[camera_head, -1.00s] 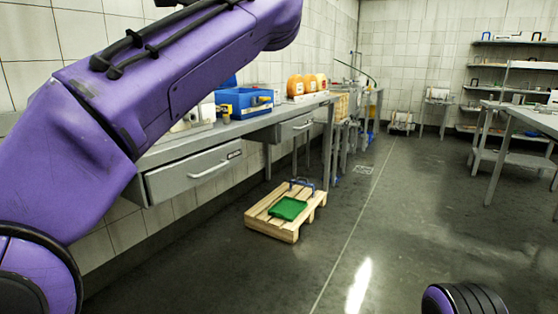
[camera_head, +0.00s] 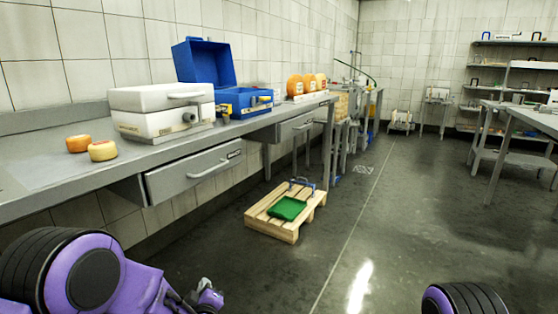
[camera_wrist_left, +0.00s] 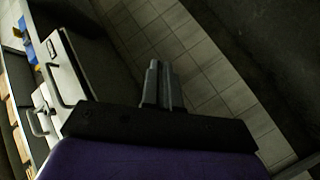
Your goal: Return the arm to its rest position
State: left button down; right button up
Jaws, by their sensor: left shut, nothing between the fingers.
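My left arm (camera_head: 90,275) is folded low at the bottom left of the head view, below the counter's front edge. Its small far end (camera_head: 207,295) shows at the bottom edge, over the floor, too cut off to make out the fingers. In the left wrist view, my left gripper (camera_wrist_left: 160,68) has its two dark fingers together with nothing between them, in front of the tiled wall and floor. A purple joint of my right arm (camera_head: 463,299) shows at the bottom right; its gripper is out of view.
The metal counter (camera_head: 60,178) along the left wall holds two small cheese wheels (camera_head: 103,151), a white machine (camera_head: 160,110), an open blue case (camera_head: 205,65) and orange cheeses (camera_head: 295,86). A wooden pallet (camera_head: 290,236) with a green tray (camera_head: 287,208) stands on the floor.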

pick_arm(q)
jog(key=s+a+f+m+g+h, duration=0.1)
jog(key=s+a+f+m+g, duration=0.15)
jog(key=s+f, duration=0.6)
jog(key=s+a+f+m+g, duration=0.2)
jog(key=s+a+f+g, duration=0.1)
jog(key=s+f, duration=0.5)
jog(key=s+a+f+m+g, duration=0.1)
jog(key=s+a+f+g, duration=0.2)
jog(key=s, duration=0.8)
jog(key=s+a+f+g, duration=0.2)
jog(key=s+f+g, duration=0.1)
jog(key=s, duration=0.9)
notch_tip(320, 180, up, 26)
jog(key=p, duration=2.6)
jog(key=shift+f, duration=0.25)
jog(key=shift+s, duration=0.1)
